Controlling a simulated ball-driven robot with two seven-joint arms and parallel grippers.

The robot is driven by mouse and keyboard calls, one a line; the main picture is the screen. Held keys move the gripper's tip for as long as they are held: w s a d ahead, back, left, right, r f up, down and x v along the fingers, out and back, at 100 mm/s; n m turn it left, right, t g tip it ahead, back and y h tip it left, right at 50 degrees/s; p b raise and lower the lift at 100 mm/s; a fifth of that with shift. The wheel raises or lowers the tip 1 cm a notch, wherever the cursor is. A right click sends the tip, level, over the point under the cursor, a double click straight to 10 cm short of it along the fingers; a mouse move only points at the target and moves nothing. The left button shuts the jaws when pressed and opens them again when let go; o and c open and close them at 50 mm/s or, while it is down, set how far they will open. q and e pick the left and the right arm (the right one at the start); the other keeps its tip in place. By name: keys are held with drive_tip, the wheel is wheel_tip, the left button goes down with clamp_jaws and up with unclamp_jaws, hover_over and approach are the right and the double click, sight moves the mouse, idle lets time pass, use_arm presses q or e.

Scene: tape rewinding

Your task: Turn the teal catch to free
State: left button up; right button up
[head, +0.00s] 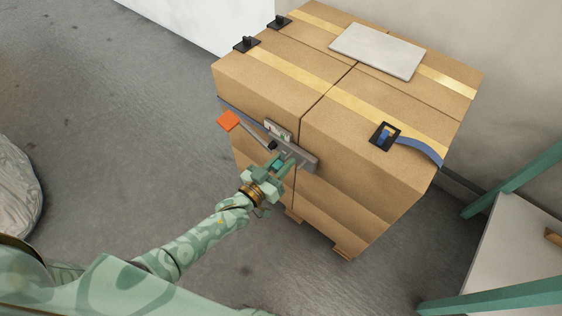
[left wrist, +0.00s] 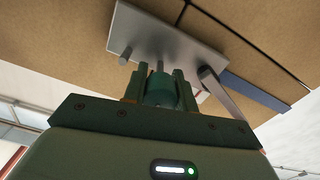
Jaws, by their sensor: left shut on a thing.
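The teal catch (left wrist: 161,93) shows in the left wrist view as a small teal piece between my fingers, below a grey metal plate (left wrist: 165,40) on the front of a carton stack. In the head view the same plate (head: 306,158) sits on the stack's front face, and my fingers cover most of the catch. My left gripper (head: 283,163) is shut on the catch; it fills the middle of the left wrist view (left wrist: 160,88). A lever with an orange grip (head: 228,121) extends up and left from the plate. My right gripper is not in view.
The taped cartons (head: 280,83) stand on a wooden pallet (head: 345,252). A blue strap (head: 418,149) and a black buckle (head: 385,136) lie on top, with a pale flat panel (head: 378,50). A teal-legged table (head: 520,240) is at right.

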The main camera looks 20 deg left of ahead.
use_arm(q)
drive_tip(key=shift+n, duration=0.4)
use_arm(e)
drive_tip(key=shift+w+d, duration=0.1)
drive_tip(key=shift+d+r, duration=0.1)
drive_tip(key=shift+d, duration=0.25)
use_arm(q)
drive_tip(key=o, duration=1)
drive_tip(key=shift+c, duration=0.2)
drive_tip(key=shift+s+a+p, duration=0.15)
drive_tip(key=shift+s+p, duration=0.15)
drive_tip(key=p+v, duration=0.3)
drive_tip(key=v, duration=1.2)
drive_tip(key=shift+s+p, duration=0.35)
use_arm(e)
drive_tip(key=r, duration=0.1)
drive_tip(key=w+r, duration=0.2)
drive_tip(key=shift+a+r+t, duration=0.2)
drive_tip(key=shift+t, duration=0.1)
